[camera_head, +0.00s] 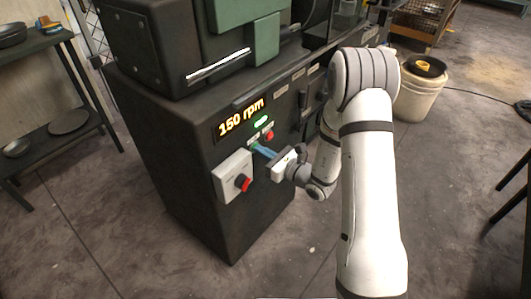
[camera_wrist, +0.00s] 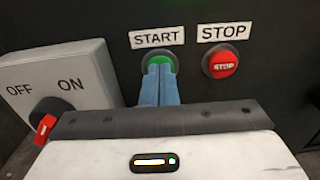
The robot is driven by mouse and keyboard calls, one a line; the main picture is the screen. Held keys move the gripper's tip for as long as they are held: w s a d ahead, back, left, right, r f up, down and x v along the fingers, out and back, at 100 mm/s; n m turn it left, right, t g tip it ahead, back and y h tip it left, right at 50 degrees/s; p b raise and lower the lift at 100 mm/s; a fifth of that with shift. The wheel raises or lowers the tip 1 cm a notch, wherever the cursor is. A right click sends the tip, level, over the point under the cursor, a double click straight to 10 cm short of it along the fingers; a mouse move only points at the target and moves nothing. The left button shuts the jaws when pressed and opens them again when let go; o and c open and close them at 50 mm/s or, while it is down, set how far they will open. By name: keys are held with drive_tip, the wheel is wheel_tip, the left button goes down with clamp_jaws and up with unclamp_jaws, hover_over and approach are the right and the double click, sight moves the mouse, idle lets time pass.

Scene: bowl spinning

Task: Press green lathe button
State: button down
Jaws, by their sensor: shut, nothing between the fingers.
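The green start button (camera_wrist: 159,59) sits on the lathe's dark front panel under a START label (camera_wrist: 157,37). My gripper (camera_wrist: 159,68) is shut and empty, with its blue fingers together. In the wrist view its fingertips overlap the lower middle of the green button and hide part of it. They are at or very close to the button; I cannot tell if it is pressed in. In the head view my gripper (camera_head: 255,146) reaches the panel from the right, and the green button is hard to make out there.
A red STOP button (camera_wrist: 221,64) is just right of the green one. A grey ON/OFF switch box (camera_wrist: 88,66) with a red-tipped knob protrudes at left. The lathe display (camera_head: 240,118) reads 150 rpm, with a lit green light (camera_head: 261,120) beside it. A bucket (camera_head: 420,90) stands behind my arm.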

drive_tip(key=shift+w+a+r, duration=0.2)
drive_tip(key=shift+a+r, duration=0.1)
drive_tip(key=shift+a, duration=0.05)
drive_tip(key=p+v, duration=0.1)
drive_tip(key=v, duration=1.3)
drive_tip(key=shift+d+f, duration=0.25)
drive_tip(key=shift+d, duration=0.15)
drive_tip(key=shift+s, duration=0.1)
drive_tip(key=s+a+r+n+g+h+p, duration=0.1)
drive_tip(key=s+a+r+n+g+p, duration=0.2)
drive_tip(key=s+r+n+g+p, duration=0.65)
drive_tip(key=s+a+r+n+g+h+p, duration=0.1)
drive_tip(key=s+a+r+n+g+p, duration=0.35)
drive_tip(key=r, duration=0.85)
drive_tip(key=s+d+r+n+t+h+p, duration=0.2)
drive_tip(key=d+r+n+h+p, duration=0.3)
drive_tip(key=r, duration=0.4)
drive_tip(key=s+d+r+n+t+h+p, duration=0.2)
drive_tip(key=d+r+n+t+h+p, duration=0.1)
drive_tip(key=d+r+n+h+p, duration=0.2)
drive_tip(key=d+r+n+h, duration=0.1)
drive_tip(key=d+r+h, duration=0.1)
drive_tip(key=d+r, duration=0.1)
drive_tip(key=shift+s+d+r+n, duration=0.2)
drive_tip(key=shift+s+r+n, duration=0.2)
drive_tip(key=shift+r, duration=0.05)
